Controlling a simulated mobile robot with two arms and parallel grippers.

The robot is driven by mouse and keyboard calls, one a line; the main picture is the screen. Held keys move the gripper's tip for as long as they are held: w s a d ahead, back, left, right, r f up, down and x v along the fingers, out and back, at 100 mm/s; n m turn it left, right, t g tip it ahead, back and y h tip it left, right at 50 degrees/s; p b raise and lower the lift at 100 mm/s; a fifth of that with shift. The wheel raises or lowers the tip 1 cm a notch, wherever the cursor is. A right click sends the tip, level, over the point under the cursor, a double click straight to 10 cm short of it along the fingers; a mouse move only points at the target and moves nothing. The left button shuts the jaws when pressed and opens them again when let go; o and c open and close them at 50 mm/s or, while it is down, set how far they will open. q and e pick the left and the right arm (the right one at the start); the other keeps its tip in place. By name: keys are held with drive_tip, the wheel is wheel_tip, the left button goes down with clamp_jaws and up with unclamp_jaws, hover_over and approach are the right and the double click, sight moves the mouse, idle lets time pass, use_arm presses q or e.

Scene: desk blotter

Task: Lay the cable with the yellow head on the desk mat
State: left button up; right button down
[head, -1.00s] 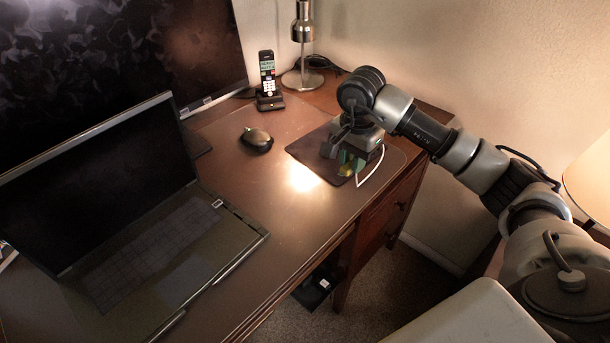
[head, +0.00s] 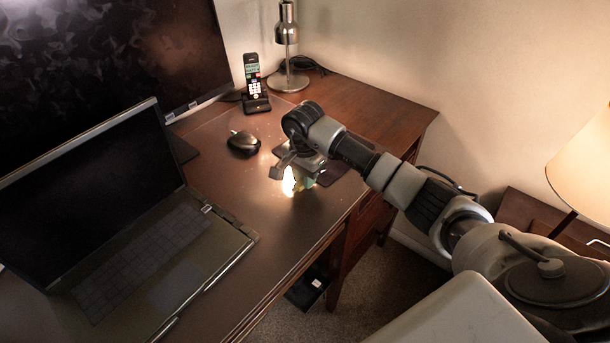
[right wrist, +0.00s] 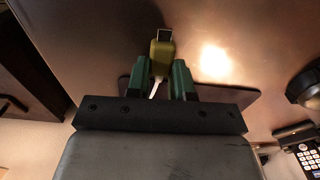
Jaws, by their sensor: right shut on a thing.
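My right gripper (head: 301,184) is above the desk, by the near left side of the dark desk mat (head: 334,172). In the right wrist view its green fingers (right wrist: 158,78) are shut on the yellow head (right wrist: 161,52) of the cable. The metal plug tip points away from the gripper, and a short piece of white cable (right wrist: 153,88) shows behind the head. The rest of the cable is hidden. The mat (right wrist: 238,95) shows partly behind the fingers. The cable is hard to make out in the head view. My left gripper is not in view.
A black mouse (head: 243,143) lies left of the mat. A cordless phone (head: 254,90) and a metal lamp (head: 287,60) stand at the back. An open laptop (head: 150,240) fills the left. The desk's right edge runs close beside the mat.

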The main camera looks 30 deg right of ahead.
drive_tip(key=shift+f, duration=0.1)
drive_tip(key=c, duration=1)
unclamp_jaws()
wheel_tip(320, 180, up, 12)
drive_tip(key=shift+a, duration=0.15)
